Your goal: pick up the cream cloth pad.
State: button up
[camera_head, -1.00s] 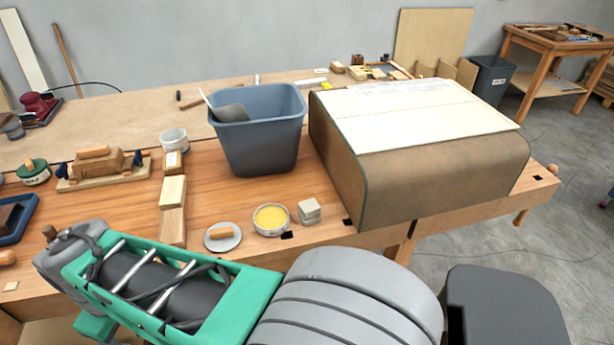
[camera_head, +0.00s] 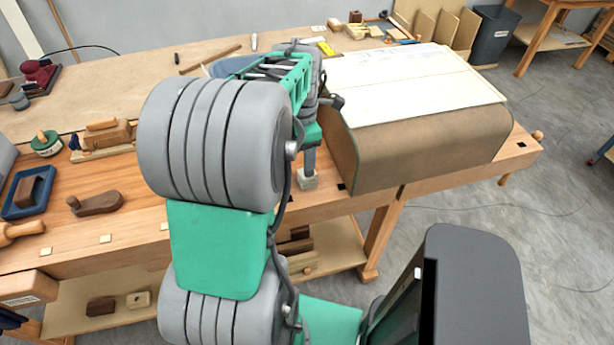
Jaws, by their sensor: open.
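The cream cloth pad (camera_head: 307,182) is a small pale block near the front edge of the workbench, just left of the curved brown form. My gripper (camera_head: 309,170) points down directly over the pad, with a grey finger reaching to its top. The jaws are open. The finger hides part of the pad, and I cannot tell whether they touch.
The brown curved form (camera_head: 430,150), topped by a cream sheet (camera_head: 410,85), stands close right of my gripper. The blue-grey bin (camera_head: 222,67) is mostly hidden behind my arm. A wooden plane (camera_head: 97,203) and a blue tray (camera_head: 18,210) lie left.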

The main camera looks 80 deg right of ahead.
jog(key=f, duration=0.2)
jog(key=f+p, duration=0.1)
jog(key=f, duration=0.2)
jog(key=s+f, duration=0.1)
jog(key=f, duration=0.1)
jog(key=shift+d+f+p, duration=0.15)
jog(key=shift+f+p, duration=0.2)
jog(key=shift+f, duration=0.05)
jog(key=shift+c, duration=0.6)
jog(key=c, duration=1.3)
jog(key=shift+r, duration=0.1)
